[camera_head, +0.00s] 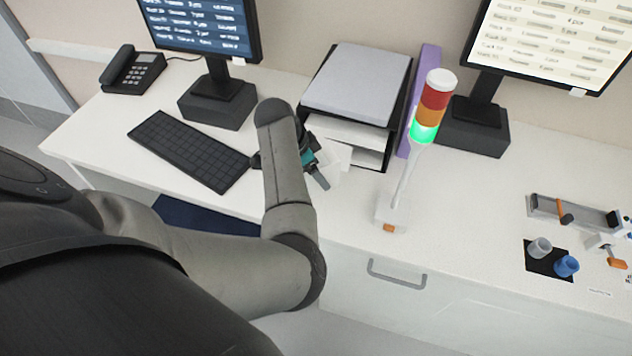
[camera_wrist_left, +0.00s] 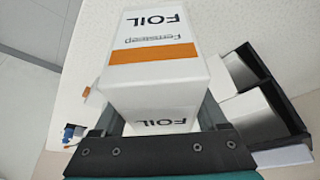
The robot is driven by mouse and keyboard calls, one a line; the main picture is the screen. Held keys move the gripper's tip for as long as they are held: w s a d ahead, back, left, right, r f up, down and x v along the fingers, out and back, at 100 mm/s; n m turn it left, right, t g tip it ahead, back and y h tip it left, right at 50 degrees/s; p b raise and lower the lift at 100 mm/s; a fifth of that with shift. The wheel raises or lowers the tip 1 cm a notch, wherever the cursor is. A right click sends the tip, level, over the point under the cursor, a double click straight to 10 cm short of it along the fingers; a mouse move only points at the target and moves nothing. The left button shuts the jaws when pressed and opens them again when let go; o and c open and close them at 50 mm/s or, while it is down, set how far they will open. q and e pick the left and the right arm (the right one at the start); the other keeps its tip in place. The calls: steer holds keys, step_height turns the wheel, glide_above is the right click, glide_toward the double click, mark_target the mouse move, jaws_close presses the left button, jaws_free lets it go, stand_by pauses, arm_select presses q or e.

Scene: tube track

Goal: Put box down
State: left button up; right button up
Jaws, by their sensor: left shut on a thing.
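The box is white with an orange stripe and the word FOIL, and it fills the middle of the left wrist view (camera_wrist_left: 150,75). My left gripper (camera_wrist_left: 158,122) is shut on it, with one dark finger on each side. In the head view my left gripper (camera_head: 308,162) is over the desk in front of the paper tray, mostly hidden behind my forearm. Only a white part of the box (camera_head: 334,163) shows there. I cannot tell whether the box touches the desk. My right gripper is not in view.
The white desk (camera_head: 440,215) has free room right of the signal tower (camera_head: 428,110). A keyboard (camera_head: 188,150) lies left of my gripper. The black paper tray (camera_head: 352,98) stands just behind. A tube fixture (camera_head: 575,215) stands at the far right.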

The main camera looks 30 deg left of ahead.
mark_target(316, 183)
arm_select(q)
step_height(316, 183, down, 4)
steer(key=shift+r+b, duration=0.15)
steer(key=shift+b, duration=0.2)
steer(key=shift+f, duration=0.3)
steer(key=o, duration=1.4)
steer(key=shift+r, duration=0.35)
steer(key=p+v, duration=0.2)
steer(key=v, duration=0.9)
steer(key=shift+s+a+r, duration=0.1)
steer(key=shift+r, duration=0.2)
